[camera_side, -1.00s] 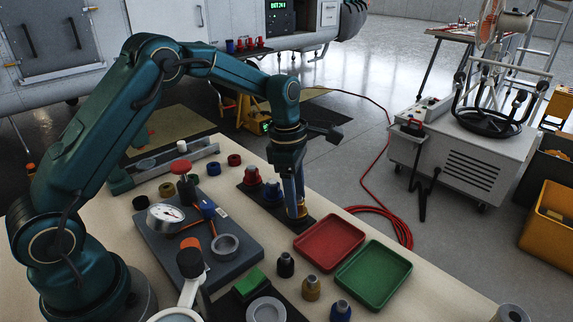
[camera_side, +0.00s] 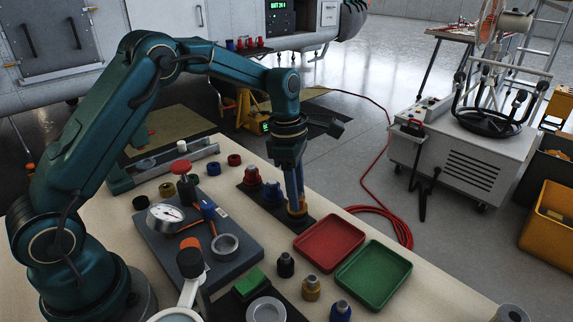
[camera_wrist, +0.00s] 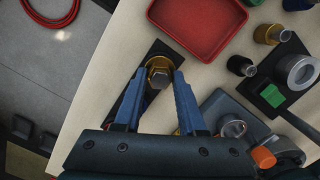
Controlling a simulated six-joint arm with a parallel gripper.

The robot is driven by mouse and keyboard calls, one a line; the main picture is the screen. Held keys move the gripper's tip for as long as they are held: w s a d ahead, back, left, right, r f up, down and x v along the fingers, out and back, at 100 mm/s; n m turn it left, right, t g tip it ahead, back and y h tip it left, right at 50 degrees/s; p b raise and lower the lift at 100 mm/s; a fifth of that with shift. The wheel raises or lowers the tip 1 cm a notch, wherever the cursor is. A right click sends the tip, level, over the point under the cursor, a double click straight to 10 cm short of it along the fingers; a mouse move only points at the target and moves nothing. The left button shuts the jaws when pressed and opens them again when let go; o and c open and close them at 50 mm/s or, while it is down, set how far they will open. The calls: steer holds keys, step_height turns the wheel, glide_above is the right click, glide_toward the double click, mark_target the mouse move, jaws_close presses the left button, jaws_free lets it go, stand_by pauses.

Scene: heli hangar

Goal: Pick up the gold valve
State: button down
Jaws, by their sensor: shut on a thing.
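A gold valve (camera_side: 297,209) stands at the front end of a dark strip (camera_wrist: 166,47) on the table. In the wrist view the gold valve (camera_wrist: 158,66) sits between the two blue fingertips of my gripper (camera_wrist: 160,78). My gripper (camera_side: 297,203) points down and is shut on it. The fingers hide part of the valve, and I cannot tell whether its base touches the strip. A red valve (camera_side: 252,177) and a blue valve (camera_side: 273,191) stand farther back on the same strip. A second gold valve (camera_side: 311,289) stands near the trays.
A red tray (camera_side: 329,241) and a green tray (camera_side: 373,276) lie right of my gripper. A black valve (camera_side: 286,265) and another blue valve (camera_side: 341,311) stand near them. A grey plate with a gauge (camera_side: 165,216) lies to the left. The table edge is close behind the strip.

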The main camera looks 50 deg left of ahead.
mark_target(300, 194)
steer(key=shift+r, duration=2.5)
